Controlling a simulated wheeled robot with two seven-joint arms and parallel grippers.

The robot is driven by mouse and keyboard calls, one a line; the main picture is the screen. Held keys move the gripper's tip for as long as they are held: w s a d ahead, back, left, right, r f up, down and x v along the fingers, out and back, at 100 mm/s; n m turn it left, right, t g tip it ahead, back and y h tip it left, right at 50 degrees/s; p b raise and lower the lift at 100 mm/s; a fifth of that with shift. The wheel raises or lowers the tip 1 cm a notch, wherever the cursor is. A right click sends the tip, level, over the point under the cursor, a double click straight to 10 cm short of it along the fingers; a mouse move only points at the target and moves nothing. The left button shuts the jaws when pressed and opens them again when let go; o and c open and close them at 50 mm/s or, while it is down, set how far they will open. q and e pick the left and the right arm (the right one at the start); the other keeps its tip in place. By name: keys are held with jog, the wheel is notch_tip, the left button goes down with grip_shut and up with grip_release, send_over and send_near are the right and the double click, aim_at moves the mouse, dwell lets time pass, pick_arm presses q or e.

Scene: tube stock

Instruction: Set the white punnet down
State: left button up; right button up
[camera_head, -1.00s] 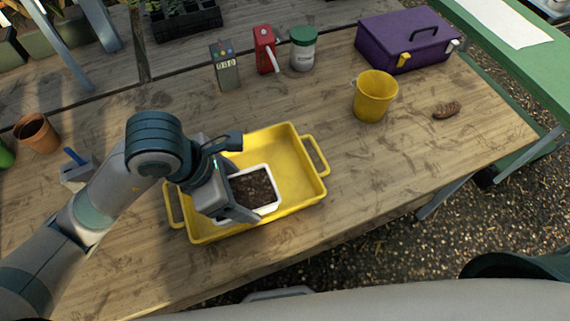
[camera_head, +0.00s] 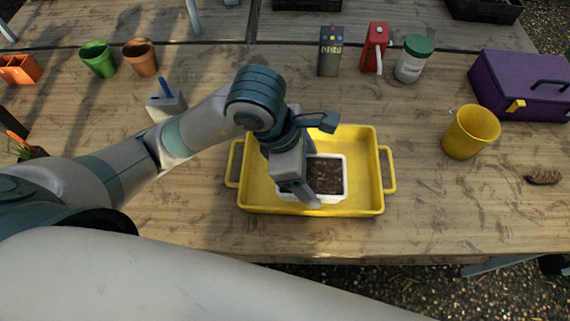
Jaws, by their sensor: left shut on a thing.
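The white punnet (camera_head: 345,178), filled with dark soil, is in or just above the yellow tray (camera_head: 372,202); I cannot tell whether it touches the tray's floor. My left gripper (camera_head: 313,165) reaches in from the left and is shut on the punnet, covering its left part. The punnet looks level. My right gripper is not in view.
A yellow cup (camera_head: 470,132), a purple toolbox (camera_head: 525,85) and a brown lump (camera_head: 544,176) are to the right. Pots (camera_head: 98,58) are back left. The right front table is clear.

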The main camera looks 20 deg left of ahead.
pick_arm(q)
jog(key=shift+w+a+f+b, duration=0.25)
jog(key=shift+a+f+b, duration=0.05)
jog(key=shift+f, duration=0.1)
jog(key=shift+w+a+f+p, duration=0.2)
jog(key=shift+w+a+p, duration=0.15)
jog(key=shift+a, duration=0.25)
jog(key=w+a+f, duration=0.1)
jog(key=a, duration=0.1)
jog(key=w+a+f+p, duration=0.1)
jog(key=w, duration=0.1)
jog(key=w+a+f, duration=0.1)
jog(key=a+f, duration=0.1)
jog(key=shift+w+a+f+p, duration=0.1)
jog(key=shift+w+a+p, duration=0.05)
jog(key=shift+a+p, duration=0.2)
jog(key=shift+w+a+f, duration=0.3)
jog(key=shift+a+f, duration=0.05)
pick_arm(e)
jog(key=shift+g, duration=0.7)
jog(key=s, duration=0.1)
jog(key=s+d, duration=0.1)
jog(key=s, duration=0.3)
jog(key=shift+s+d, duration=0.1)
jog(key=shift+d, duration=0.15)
pick_arm(q)
jog(key=shift+f+p, duration=0.7)
jog(key=shift+f, duration=1.3)
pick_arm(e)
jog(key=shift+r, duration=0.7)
